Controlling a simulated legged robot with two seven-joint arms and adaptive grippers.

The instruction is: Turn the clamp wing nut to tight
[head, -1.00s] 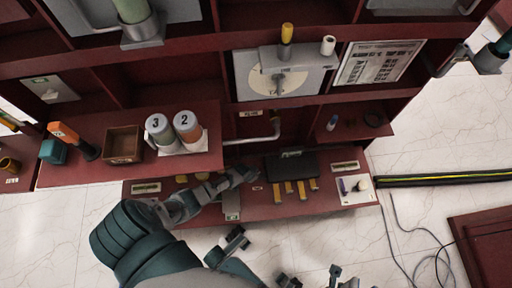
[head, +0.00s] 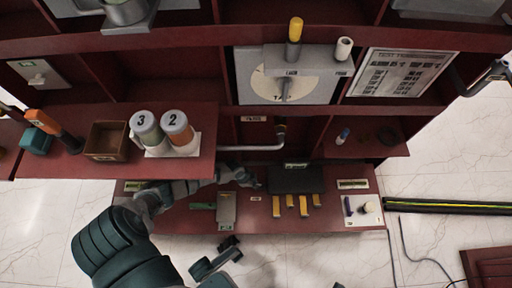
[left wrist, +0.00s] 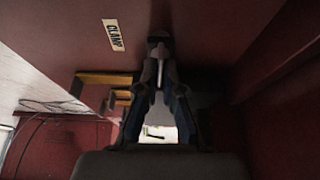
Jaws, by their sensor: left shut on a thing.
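My left gripper (head: 250,181) reaches in under the shelf, just left of the black block. It also shows in the left wrist view (left wrist: 158,62), where its two fingers come together at their tips. They are shut on a small grey piece (left wrist: 160,72), which I take for the clamp wing nut. The fingers hide most of it, so its turn angle cannot be told. The white CLAMP label (left wrist: 113,35) is beside the fingers, and shows small in the head view (head: 256,198).
A black block (head: 296,178) with several yellow bars sits right of the gripper. A grey plate (head: 227,212) lies left of the label. A pipe (head: 255,148) runs above. Canisters (head: 178,133) and a brown box (head: 107,141) stand on the upper left shelf.

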